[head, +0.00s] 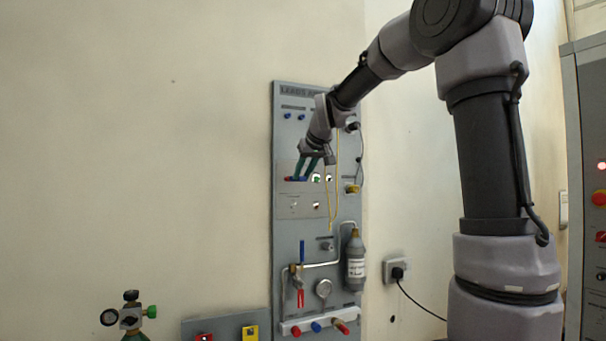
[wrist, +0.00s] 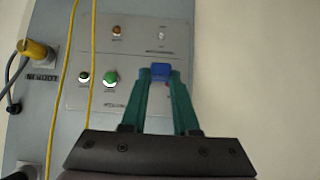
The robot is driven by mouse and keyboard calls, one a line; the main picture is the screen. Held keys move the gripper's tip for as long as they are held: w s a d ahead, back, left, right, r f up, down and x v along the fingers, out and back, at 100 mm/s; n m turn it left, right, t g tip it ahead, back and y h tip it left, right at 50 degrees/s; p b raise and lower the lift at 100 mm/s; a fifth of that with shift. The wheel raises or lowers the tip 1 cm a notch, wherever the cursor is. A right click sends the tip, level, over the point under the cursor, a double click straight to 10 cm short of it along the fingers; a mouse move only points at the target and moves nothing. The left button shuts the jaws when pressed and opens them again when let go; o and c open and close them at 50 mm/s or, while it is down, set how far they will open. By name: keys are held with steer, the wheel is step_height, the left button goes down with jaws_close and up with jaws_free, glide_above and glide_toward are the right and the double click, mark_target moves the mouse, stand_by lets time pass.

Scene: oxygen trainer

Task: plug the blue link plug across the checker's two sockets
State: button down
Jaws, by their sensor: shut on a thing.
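The blue link plug (wrist: 160,71) sits between the tips of my gripper's two teal fingers in the wrist view. My gripper (wrist: 160,80) is shut on it, right at the face of the checker panel. In the head view my gripper (head: 301,178) reaches the checker plate in the middle of the grey board. A small red spot shows beside the right fingertip in the wrist view. The sockets cannot be made out behind the plug and fingers, so I cannot tell whether the plug is seated. The checker's green button (wrist: 110,78) is left of the plug.
Yellow cords (wrist: 94,60) hang across the board beside my gripper. A yellow plug (wrist: 38,50) is at the wrist view's left. Below the checker in the head view are valve handles (head: 302,252), a gauge (head: 324,289) and a grey cylinder (head: 355,262).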

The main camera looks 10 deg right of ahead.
steer(key=shift+w+a, duration=0.15)
steer(key=shift+w, duration=0.5)
steer(key=shift+w+a, duration=0.15)
steer(key=shift+w, duration=0.45)
steer(key=c, duration=0.6)
jaws_free()
steer(key=v, duration=1)
steer(key=shift+s+r, duration=0.25)
steer(key=shift+s, duration=0.05)
steer(key=s+d+f+m+g, duration=0.1)
steer(key=s+f+m, duration=0.1)
steer(key=s+f, duration=0.4)
steer(key=s+d+f+m+g, duration=0.1)
steer(key=s+d+f+m, duration=0.1)
steer(key=s+f, duration=0.5)
steer(key=s+d+f+m, duration=0.1)
steer(key=s+f, duration=0.5)
steer(key=s, duration=0.8)
steer(key=shift+s+d+f+m+g, duration=0.2)
steer(key=shift+d+f+m+g, duration=0.2)
steer(key=shift+m, duration=0.3)
